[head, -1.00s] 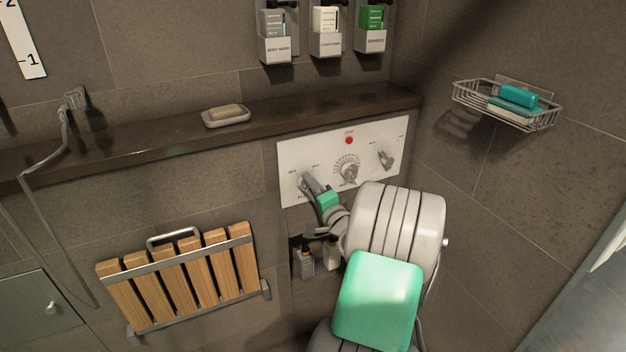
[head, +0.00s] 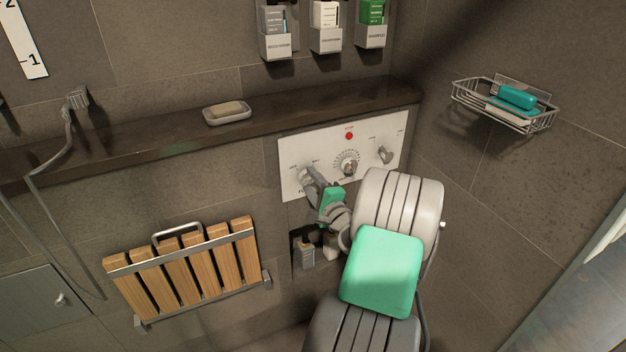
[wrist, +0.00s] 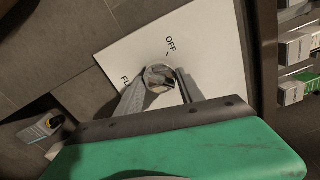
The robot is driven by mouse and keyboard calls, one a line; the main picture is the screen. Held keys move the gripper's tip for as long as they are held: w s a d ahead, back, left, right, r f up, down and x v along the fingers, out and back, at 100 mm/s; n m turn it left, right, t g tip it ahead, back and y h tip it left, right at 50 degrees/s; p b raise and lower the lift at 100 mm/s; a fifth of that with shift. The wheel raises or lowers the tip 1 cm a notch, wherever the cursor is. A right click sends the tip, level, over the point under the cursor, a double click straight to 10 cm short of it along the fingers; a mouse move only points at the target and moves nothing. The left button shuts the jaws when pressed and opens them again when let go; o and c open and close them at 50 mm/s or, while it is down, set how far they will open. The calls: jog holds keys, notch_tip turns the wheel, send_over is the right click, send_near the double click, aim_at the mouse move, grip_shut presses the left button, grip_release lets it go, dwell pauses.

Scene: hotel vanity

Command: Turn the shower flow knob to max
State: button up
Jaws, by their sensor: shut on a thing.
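The white control panel (head: 325,150) is on the wall below the dark ledge. My gripper (head: 308,180) is at the left knob of the panel. In the wrist view the round grey knob (wrist: 161,78) sits between the two fingers of my gripper (wrist: 160,88), which are shut on it. The knob's pointer is not clear. The panel also has a middle dial (head: 348,165), a right knob (head: 385,155) and a red button (head: 349,136).
A soap dish (head: 227,114) stands on the ledge (head: 130,132). A folded wooden seat (head: 185,268) is on the wall at lower left. Small bottles (head: 305,250) stand in a niche below the panel. A wire basket (head: 505,108) hangs on the right wall.

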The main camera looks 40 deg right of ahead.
jog(key=shift+r, duration=0.3)
jog(key=o, duration=1.1)
jog(key=shift+o, duration=1.4)
jog(key=shift+f, duration=0.1)
jog(key=shift+s, duration=0.1)
jog(key=shift+s+f, duration=0.1)
jog(key=shift+s, duration=0.3)
jog(key=v, duration=0.7)
jog(key=shift+a+r, duration=0.35)
jog(key=shift+a, duration=0.1)
jog(key=shift+s, duration=0.15)
